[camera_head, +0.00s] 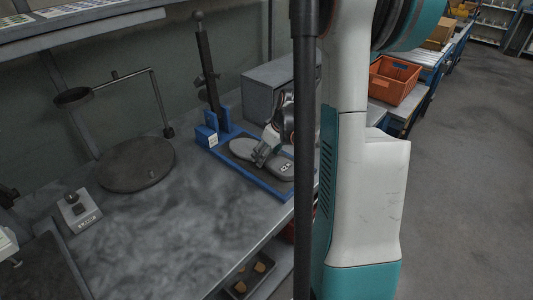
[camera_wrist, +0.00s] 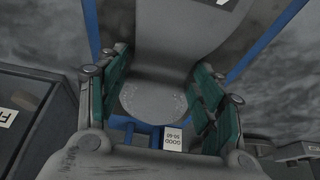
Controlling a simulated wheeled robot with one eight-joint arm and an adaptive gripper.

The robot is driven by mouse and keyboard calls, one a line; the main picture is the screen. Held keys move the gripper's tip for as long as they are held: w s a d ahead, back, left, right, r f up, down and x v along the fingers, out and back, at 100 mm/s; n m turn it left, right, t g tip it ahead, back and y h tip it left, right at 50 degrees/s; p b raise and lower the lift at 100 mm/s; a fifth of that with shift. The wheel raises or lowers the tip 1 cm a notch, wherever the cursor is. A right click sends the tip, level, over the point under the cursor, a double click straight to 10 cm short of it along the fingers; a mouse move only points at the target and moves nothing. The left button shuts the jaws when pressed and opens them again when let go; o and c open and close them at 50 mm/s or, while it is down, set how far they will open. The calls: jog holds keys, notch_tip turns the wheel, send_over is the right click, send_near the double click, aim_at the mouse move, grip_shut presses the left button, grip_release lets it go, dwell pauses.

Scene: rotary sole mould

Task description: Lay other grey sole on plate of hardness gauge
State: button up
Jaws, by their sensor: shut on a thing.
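The hardness gauge (camera_head: 207,70) has a dark upright post on a blue foot, beside a long dark plate (camera_head: 238,169) with a blue rim. In the wrist view this held sole (camera_wrist: 180,45) reaches up between the teal finger pads.
A grey cabinet (camera_head: 270,88) stands behind the gauge. A round dark turntable (camera_head: 137,164) with a bent arm and a small grey device (camera_head: 78,210) are to the left. An orange crate (camera_head: 394,80) stands beyond my arm.

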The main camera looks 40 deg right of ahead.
jog(key=o, duration=1.2)
jog(key=p+v, duration=0.4)
jog(key=v, duration=0.8)
jog(key=shift+r, duration=0.1)
jog(key=shift+w, duration=0.1)
